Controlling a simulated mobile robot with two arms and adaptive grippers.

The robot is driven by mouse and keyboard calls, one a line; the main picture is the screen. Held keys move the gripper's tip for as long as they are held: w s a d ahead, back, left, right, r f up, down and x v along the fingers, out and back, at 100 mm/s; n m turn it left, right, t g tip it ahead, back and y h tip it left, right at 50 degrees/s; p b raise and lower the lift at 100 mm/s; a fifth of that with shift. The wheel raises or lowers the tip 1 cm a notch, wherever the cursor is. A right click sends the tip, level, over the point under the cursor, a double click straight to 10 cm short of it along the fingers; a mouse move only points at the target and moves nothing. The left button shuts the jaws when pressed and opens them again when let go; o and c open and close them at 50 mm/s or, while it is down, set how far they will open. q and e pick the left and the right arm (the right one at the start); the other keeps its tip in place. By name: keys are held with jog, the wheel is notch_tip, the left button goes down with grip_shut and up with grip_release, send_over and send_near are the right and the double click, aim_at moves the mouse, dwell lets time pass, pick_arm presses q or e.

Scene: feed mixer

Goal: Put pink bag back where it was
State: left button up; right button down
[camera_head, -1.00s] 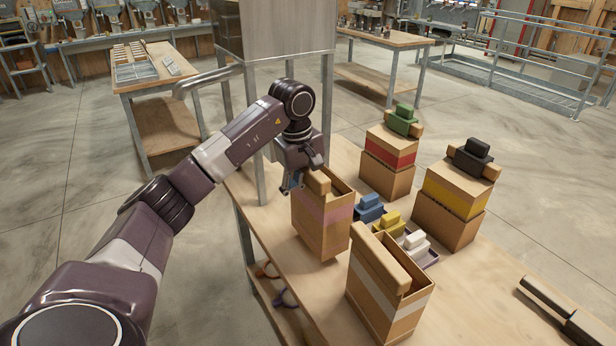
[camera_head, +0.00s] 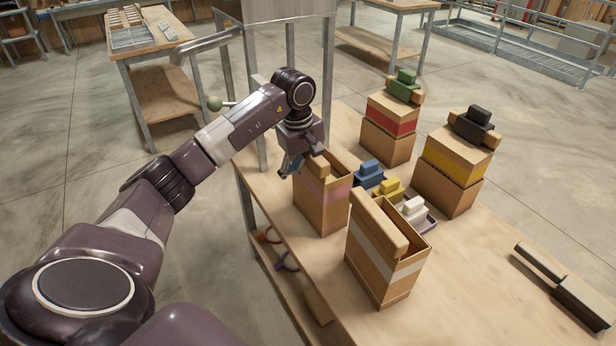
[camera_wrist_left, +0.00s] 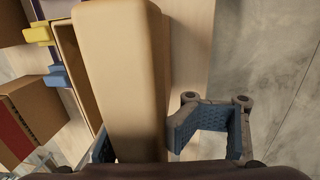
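The pink bag (camera_head: 322,202) is an upright tan box-shaped bag with a pink band, standing near the table's left edge. Its top is open, with a tan block-like flap (camera_head: 319,165) along its rim. My left gripper (camera_head: 298,162) is at that flap. In the left wrist view the flap (camera_wrist_left: 122,70) fills the gap between the blue finger pads of my left gripper (camera_wrist_left: 142,143), one pad on each side. The left pad is mostly hidden behind the flap. My right gripper is not in view.
An open white-banded bag (camera_head: 382,255) stands in front. Red-banded (camera_head: 391,115) and yellow-banded (camera_head: 457,157) boxes stand behind and right. Blue (camera_head: 369,175), yellow (camera_head: 388,189) and white (camera_head: 413,209) pieces lie between. A dark tool (camera_head: 570,290) lies right. A metal frame leg (camera_head: 260,115) is close behind my left arm.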

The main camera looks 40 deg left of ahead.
pick_arm(q)
jog(key=o, duration=0.6)
jog(key=shift+c, duration=0.2)
jog(key=shift+r, duration=0.1)
notch_tip(320, 180, up, 12)
jog(key=s+b, duration=0.1)
jog(key=shift+s+a+b, duration=0.2)
jog(key=shift+a+b, duration=0.1)
jog(key=shift+b, duration=0.05)
